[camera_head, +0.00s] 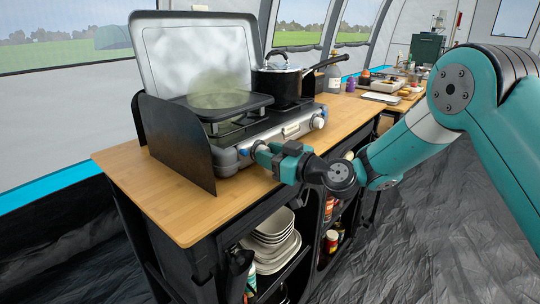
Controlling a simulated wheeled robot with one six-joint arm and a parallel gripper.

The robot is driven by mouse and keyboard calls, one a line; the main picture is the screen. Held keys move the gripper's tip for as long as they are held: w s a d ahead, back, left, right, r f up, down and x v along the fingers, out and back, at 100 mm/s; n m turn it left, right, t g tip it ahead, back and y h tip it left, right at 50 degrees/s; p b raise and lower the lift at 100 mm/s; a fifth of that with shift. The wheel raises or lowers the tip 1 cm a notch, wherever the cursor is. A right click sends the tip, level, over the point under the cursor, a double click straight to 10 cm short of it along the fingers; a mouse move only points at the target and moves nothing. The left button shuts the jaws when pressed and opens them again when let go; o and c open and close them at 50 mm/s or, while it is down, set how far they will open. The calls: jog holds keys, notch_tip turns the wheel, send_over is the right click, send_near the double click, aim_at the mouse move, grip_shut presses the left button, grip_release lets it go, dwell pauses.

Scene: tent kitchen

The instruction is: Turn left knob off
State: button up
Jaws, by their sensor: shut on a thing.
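The camping stove (235,135) stands on the wooden counter with its lid raised and dark side panels up. Its left knob is at the front left corner, where my gripper (258,152) reaches in from the right. My gripper is shut on the left knob, and its fingers mostly hide the knob, so its angle cannot be told. The right knob (317,122) shows uncovered on the front panel. A dark pan (228,105) with a greenish haze over it sits on the left burner.
A black pot with a lid (277,83) sits on the right burner, its handle pointing right. The wooden counter (180,215) is clear in front on the left. Stacked plates (270,245) and jars stand on shelves below. Another table with items is at the back right.

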jog(key=shift+m+b, duration=0.35)
jog(key=shift+m, duration=0.95)
jog(key=o, duration=0.9)
jog(key=shift+b+v, duration=3)
jog(key=shift+v, duration=5.75)
